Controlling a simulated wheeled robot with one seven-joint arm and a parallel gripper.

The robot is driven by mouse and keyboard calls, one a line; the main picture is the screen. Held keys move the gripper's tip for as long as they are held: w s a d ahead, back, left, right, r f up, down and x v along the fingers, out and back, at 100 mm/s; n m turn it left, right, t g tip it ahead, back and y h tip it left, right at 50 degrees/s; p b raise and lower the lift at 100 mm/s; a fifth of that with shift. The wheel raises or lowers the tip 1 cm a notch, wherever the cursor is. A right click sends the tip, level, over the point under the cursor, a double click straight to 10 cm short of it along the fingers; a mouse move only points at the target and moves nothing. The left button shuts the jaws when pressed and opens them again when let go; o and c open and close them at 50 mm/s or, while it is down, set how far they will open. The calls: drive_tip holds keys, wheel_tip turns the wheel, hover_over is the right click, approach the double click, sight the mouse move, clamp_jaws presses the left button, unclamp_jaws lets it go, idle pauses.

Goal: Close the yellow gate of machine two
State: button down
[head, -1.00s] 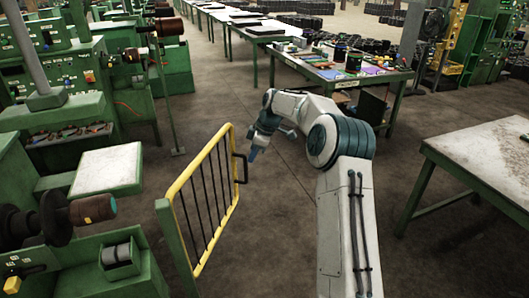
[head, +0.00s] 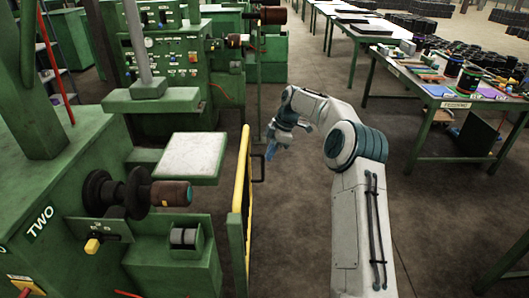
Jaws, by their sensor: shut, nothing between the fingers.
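The yellow gate (head: 246,165) stands nearly edge-on to me in the head view, beside the green machine marked TWO (head: 40,222). Its near end is at a green post (head: 237,250), and its far end points away from me. A gap separates it from the machine's pale plate (head: 193,156). A dark handle (head: 262,168) sticks out on the gate's right side near the far end. My gripper (head: 270,153) is shut and empty, pointing down right by the handle. I cannot tell whether it touches the handle or gate.
A dark spool with a brown roller (head: 170,193) sits on machine two, left of the gate. Another green machine (head: 180,60) stands behind. A cluttered green table (head: 440,102) is at the right. The floor right of the gate, around my arm, is clear.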

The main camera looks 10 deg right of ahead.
drive_tip(key=shift+w+a, duration=0.1)
drive_tip(key=shift+a, duration=0.2)
drive_tip(key=shift+a, duration=0.25)
